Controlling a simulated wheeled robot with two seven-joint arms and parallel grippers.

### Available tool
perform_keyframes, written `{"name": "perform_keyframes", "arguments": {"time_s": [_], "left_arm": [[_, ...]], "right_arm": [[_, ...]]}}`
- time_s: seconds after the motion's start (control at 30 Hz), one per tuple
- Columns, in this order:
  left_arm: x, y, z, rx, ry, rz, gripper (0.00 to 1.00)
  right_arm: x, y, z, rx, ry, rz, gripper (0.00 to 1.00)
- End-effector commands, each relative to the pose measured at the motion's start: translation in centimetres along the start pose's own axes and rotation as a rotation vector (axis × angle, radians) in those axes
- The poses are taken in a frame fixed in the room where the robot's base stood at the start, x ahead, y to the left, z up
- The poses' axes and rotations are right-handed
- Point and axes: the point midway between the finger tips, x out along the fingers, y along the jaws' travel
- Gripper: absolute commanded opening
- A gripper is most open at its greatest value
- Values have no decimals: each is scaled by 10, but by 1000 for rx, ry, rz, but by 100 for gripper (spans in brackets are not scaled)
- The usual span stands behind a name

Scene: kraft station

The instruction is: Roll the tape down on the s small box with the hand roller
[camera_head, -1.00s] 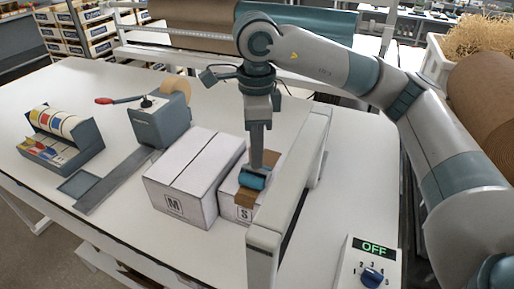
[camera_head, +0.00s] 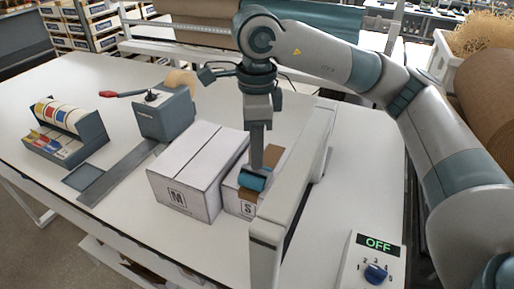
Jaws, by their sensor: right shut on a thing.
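The small box marked S (camera_head: 232,202) stands on the table, closed, with a strip of brown tape (camera_head: 273,157) along its top. My right gripper (camera_head: 257,165) points down over this box and is shut on the hand roller. The roller's blue cylinder (camera_head: 254,181) is at the tape, towards the box's front end, and appears to touch it. The roller's handle is mostly hidden by the gripper. My left gripper is not in view.
The box marked M (camera_head: 190,170) stands close on the left of the small box. A white frame (camera_head: 290,200) rises close on its right, beside a control panel reading OFF (camera_head: 372,262). A tape dispenser (camera_head: 165,112) and a label dispenser (camera_head: 65,135) stand further left.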

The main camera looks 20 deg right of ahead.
Motion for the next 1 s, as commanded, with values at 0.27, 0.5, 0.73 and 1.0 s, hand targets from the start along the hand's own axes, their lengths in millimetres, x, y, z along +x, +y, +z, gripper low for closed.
{"name": "perform_keyframes", "arguments": {"time_s": [0.27,0.5,0.73,1.0], "left_arm": [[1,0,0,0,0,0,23],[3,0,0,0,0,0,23],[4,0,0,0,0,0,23],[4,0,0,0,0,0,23]], "right_arm": [[1,4,2,-1,2,2,6],[0,14,7,-1,2,2,6],[-1,19,10,-1,2,2,6],[-1,19,10,0,1,1,6]]}}
